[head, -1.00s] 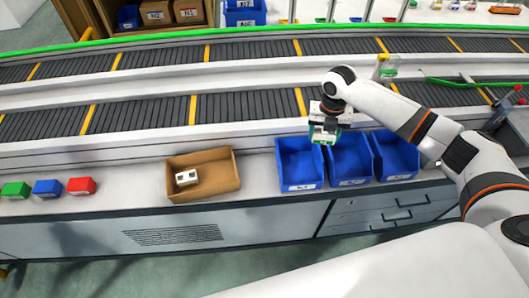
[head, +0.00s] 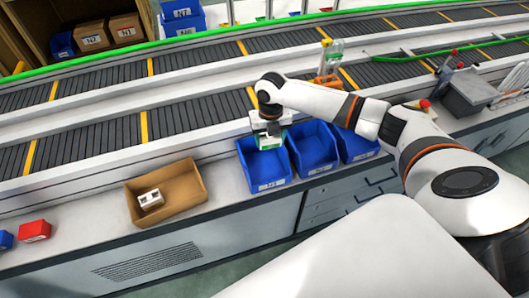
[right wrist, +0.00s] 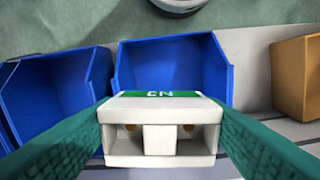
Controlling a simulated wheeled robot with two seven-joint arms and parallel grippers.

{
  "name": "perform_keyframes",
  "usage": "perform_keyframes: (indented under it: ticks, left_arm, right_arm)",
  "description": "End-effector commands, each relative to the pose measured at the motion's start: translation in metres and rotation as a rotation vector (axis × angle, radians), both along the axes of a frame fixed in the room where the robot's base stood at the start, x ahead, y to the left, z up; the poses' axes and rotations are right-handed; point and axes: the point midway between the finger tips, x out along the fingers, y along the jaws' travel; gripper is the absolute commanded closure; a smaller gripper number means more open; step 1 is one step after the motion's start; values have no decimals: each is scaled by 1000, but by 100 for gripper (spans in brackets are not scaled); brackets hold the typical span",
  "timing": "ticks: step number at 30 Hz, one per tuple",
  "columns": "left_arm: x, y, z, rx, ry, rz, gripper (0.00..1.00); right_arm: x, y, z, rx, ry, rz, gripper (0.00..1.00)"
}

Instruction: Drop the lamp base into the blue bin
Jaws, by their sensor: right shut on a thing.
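My right gripper (right wrist: 160,140) is shut on the lamp base (right wrist: 160,130), a white block with two openings and a green label on top. In the head view the lamp base (head: 270,142) is over the back part of the leftmost blue bin (head: 262,182). In the right wrist view it hides part of that bin's edge (right wrist: 222,75). The lamp base looks above the bin, though its exact height is hard to tell. The gripper's green fingers are on either side of it. My left gripper is not in view.
Two more blue bins (head: 318,168) (head: 362,157) stand to the right, side by side. A brown box (head: 185,203) at left holds a white block (head: 150,199). A red box (head: 35,231) lies farther left. The conveyor (head: 195,124) runs behind the bins.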

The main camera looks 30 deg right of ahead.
Motion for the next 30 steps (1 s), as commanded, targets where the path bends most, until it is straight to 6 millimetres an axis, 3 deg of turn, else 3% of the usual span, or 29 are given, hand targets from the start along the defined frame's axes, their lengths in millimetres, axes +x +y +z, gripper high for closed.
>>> perform_keyframes:
  ticks: [5,6,11,22,30]
  left_arm:
    - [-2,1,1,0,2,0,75]
    - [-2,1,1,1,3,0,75]
    - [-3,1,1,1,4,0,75]
    - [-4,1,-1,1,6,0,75]
    - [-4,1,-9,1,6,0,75]
  right_arm:
    - [0,0,1,0,0,0,61]
    - [0,0,1,0,0,0,37]
    - [0,0,1,0,0,0,13]
    - [0,0,7,0,-1,0,13]
    - [1,0,58,0,-5,0,13]
